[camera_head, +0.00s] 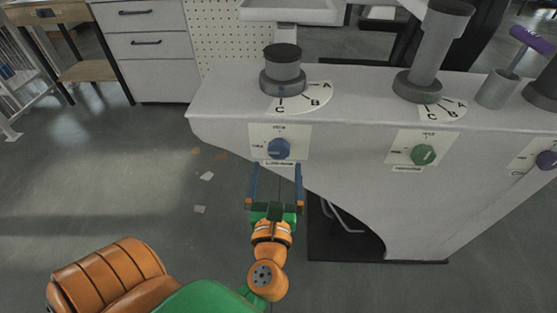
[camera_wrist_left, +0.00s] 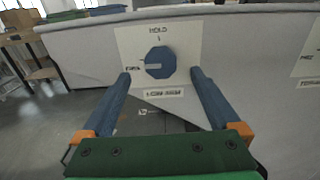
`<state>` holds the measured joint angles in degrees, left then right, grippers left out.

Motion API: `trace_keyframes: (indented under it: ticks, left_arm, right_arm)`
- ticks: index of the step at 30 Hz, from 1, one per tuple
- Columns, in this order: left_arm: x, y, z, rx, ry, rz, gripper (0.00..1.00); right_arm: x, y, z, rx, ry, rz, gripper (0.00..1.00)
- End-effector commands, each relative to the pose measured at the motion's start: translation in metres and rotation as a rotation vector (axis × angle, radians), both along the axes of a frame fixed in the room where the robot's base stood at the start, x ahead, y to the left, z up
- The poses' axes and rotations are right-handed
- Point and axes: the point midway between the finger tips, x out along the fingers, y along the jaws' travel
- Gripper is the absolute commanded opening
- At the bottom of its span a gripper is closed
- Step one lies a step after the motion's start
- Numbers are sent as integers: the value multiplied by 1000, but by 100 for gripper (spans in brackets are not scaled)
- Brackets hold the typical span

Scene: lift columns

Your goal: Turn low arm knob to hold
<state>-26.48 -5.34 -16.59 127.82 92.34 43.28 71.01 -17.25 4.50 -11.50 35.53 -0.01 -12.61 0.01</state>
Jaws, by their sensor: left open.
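The low arm knob (camera_head: 279,149) is a blue, many-sided knob on a pale label plate on the front of the grey console. In the left wrist view the knob (camera_wrist_left: 160,61) has a pale pointer mark turned left, toward the left-hand label, which seems to read FREE. HOLD is printed above it with a short tick, and the low arm label (camera_wrist_left: 164,93) sits below. My left gripper (camera_head: 276,168) is open in front of and slightly below the knob. Its blue fingers (camera_wrist_left: 161,75) stand either side of it, apart from it. My right gripper is not in view.
A green knob (camera_head: 424,155) and a purple knob (camera_head: 547,160) sit further right on the same console (camera_head: 350,135). Dark-topped columns rise from lettered dials on top. A drawer cabinet (camera_head: 148,50) stands back left. Floor left of the console is mostly clear.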

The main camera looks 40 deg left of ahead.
Motion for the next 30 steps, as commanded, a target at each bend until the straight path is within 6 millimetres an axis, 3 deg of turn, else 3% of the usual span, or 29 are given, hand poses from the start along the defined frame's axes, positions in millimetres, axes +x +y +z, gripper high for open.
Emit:
trace_keyframes:
  ticks: [1,7,16,17,26,30]
  left_arm:
    - [10,6,7,5,-4,0,96]
    - [39,23,4,8,0,-3,96]
    - [46,28,2,9,3,-2,96]
    - [46,27,2,9,3,-2,91]
    - [45,27,2,10,4,-2,11]
    - [45,27,2,15,7,-3,11]
  right_arm:
    - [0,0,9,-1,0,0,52]
    - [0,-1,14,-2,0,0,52]
    - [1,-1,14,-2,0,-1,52]
    - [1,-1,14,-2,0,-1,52]
    - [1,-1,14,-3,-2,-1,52]
    - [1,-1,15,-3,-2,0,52]
